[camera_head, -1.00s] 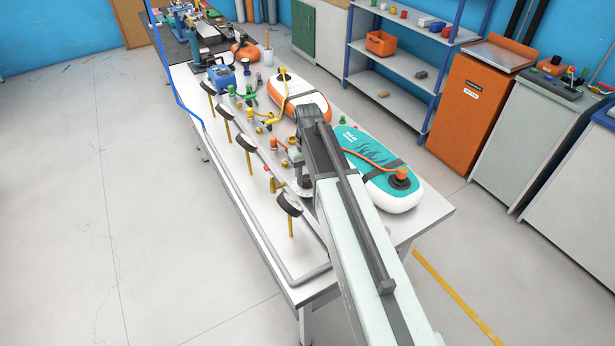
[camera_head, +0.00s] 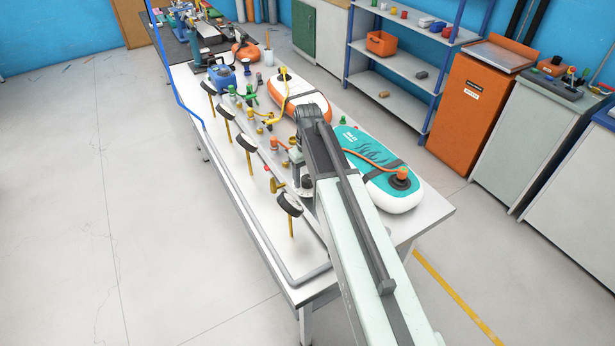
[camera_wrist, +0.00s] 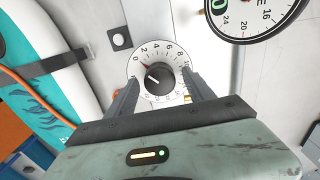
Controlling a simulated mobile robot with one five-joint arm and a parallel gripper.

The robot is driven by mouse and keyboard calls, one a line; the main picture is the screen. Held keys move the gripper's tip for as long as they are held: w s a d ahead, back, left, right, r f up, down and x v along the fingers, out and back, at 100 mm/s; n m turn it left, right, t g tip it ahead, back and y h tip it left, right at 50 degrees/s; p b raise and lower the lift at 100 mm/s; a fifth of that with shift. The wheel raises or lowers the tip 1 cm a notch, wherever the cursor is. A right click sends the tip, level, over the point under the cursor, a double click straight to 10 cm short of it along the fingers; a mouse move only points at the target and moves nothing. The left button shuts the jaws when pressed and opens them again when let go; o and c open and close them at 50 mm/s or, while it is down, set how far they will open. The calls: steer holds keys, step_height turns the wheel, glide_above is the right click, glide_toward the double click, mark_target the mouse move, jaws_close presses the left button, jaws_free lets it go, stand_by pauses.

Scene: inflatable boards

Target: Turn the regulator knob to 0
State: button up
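The regulator knob (camera_wrist: 159,80) is a dark round knob on a white numbered dial (camera_wrist: 136,73), seen from close above in the wrist view. A red mark shows on the upper left of the dial, near the low numbers 0 and 2; its exact reading is hard to tell. My gripper (camera_wrist: 160,78) is open, with one finger at the left and one at the right of the dial. Whether the fingers touch the knob cannot be told. In the head view my arm largely hides the knob and gripper.
A teal-white inflatable board (camera_head: 385,200) lies right of my arm and also fills the left of the wrist view (camera_wrist: 30,60). A round gauge (camera_wrist: 252,12) is close at upper right. Several gauges on brass stems (camera_head: 289,204) line the bench's left side.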

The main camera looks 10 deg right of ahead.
mark_target(308, 178)
step_height(308, 178, up, 8)
steer(key=p, duration=0.8)
steer(key=shift+f, duration=0.1)
